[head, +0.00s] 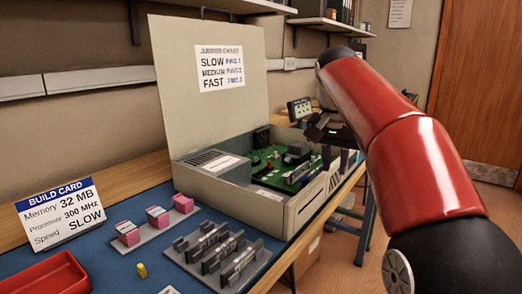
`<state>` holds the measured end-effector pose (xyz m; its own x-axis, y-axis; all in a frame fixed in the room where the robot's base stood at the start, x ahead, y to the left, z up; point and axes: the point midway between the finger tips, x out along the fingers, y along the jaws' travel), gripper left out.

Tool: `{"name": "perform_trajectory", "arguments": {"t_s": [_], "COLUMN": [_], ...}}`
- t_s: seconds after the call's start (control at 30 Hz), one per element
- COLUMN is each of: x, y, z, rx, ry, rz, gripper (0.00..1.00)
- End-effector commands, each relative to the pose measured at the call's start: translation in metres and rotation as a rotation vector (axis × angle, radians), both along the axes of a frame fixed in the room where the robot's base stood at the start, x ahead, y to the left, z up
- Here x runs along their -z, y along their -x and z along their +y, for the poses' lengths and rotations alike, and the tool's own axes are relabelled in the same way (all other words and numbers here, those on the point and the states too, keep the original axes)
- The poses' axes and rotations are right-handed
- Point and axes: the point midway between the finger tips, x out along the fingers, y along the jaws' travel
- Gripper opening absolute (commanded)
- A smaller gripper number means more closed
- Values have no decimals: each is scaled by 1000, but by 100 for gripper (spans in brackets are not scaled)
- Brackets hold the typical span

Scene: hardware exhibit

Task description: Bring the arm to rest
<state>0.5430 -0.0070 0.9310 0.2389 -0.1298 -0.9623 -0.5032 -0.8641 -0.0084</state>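My red and black arm comes in from the right and reaches over the right side of an open beige computer case (305,205). My gripper (318,131) shows as a small dark shape above the case's far right part.
The case lid stands raised with a jumper chart (220,68). On the blue mat (160,263) are a build card (60,214), pink-based parts (157,216), a rack of grey modules (213,250), a yellow piece (141,270) and a red tray (45,278). Floor shows at right.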

Motion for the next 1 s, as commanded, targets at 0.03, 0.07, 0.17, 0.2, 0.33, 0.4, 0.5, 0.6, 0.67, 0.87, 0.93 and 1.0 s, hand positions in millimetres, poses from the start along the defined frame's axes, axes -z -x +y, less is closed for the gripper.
{"name": "perform_trajectory", "arguments": {"t_s": [0.03,0.07,0.17,0.2,0.33,0.4,0.5,0.6,0.67,0.87,0.93,1.0], "x": [0,1,5,7,22,37,65,98,120,179,191,198], "y": [8,12,29,37,77,105,143,182,203,252,261,265], "z": [0,0,0,0,1,1,2,3,4,6,7,7], "rx": [-14,-25,-65,-85,-170,-225,-301,-371,-409,-496,-513,-521], "ry": [1,1,5,7,12,18,25,34,41,59,62,65], "rz": [-4,-8,-19,-26,-55,-75,-105,-137,-154,-197,-205,-211], "gripper": [23,23,23,23,23,23,23,23,23,23,23,23]}}
